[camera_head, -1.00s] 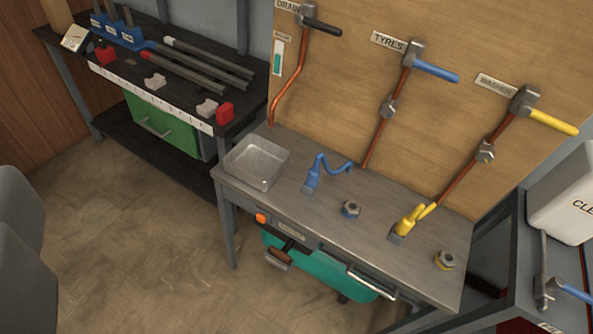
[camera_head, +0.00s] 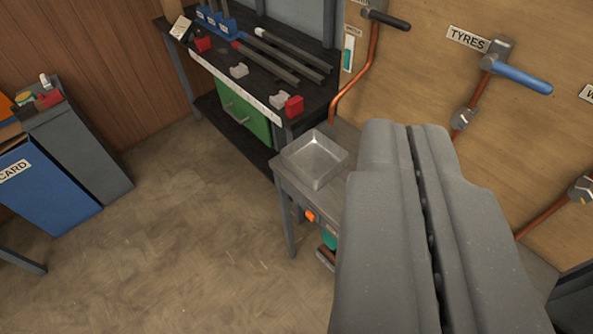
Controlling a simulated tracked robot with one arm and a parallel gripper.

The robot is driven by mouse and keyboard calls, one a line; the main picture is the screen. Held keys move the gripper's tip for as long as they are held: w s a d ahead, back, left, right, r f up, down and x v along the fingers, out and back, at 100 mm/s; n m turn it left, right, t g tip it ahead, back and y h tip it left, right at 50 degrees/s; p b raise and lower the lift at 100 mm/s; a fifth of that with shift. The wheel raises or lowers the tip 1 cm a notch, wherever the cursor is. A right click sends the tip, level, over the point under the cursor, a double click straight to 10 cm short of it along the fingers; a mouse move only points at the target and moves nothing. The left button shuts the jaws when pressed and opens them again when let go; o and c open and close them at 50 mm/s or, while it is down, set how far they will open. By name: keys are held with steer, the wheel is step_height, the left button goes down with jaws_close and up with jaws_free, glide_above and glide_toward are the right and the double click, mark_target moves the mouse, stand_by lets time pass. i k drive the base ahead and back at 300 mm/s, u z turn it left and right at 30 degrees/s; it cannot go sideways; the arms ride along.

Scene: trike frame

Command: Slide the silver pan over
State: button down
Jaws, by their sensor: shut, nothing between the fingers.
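The silver pan (camera_head: 316,160) is a shallow square metal tray. It sits upright and empty at the left end of the grey metal workbench (camera_head: 290,184). My gripper (camera_head: 405,130) is large in the foreground, its two grey fingers pressed together with only a thin dark seam between them. In the picture its tips are to the right of the pan, and they look apart from it. My gripper hides most of the workbench top.
A dark bench (camera_head: 262,80) with metal bars, red and grey blocks and a green drawer stands behind, to the left. Taps on copper pipes, one labelled TYRES (camera_head: 495,62), line the wooden board. A blue bin (camera_head: 45,190) is at far left. The floor (camera_head: 190,220) is clear.

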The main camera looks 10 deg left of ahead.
mark_target(313, 157)
steer(key=z, duration=0.1)
steer(key=i, duration=1)
steer(key=u, duration=0.1)
